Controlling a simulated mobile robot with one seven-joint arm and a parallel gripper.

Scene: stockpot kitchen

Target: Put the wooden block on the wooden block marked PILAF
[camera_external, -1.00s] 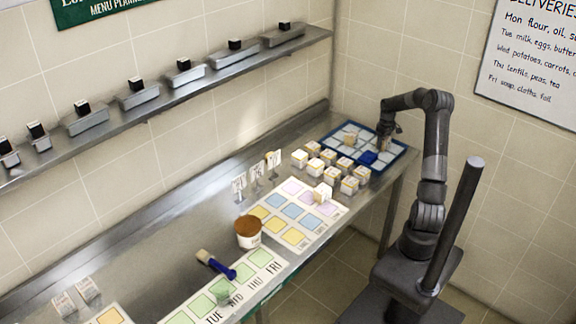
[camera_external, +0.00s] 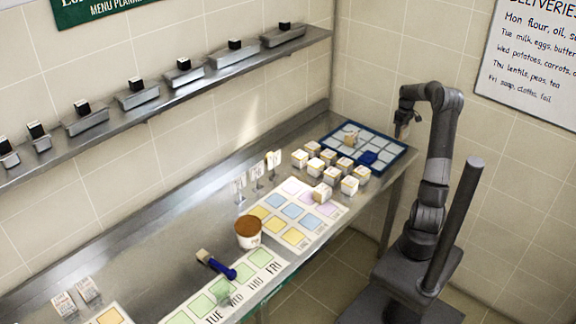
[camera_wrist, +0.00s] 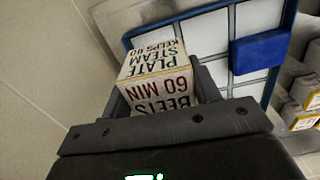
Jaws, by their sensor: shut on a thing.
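My gripper (camera_external: 403,122) is shut on a wooden block (camera_wrist: 155,66) and holds it up beside the right edge of the blue-rimmed tray. In the wrist view the block sits between the two fingers; its faces read "BEETS 60 MIN" and "PLATE STEAM KEEPS", with the last word unclear.
The blue-rimmed tray (camera_external: 334,143) has white cells and a blue object (camera_external: 368,158) at its front. A coloured card grid (camera_external: 269,202), a brown-topped tub (camera_external: 248,232) and a blue-handled brush (camera_external: 216,264) lie farther left. A wall shelf (camera_external: 215,73) carries small metal bins.

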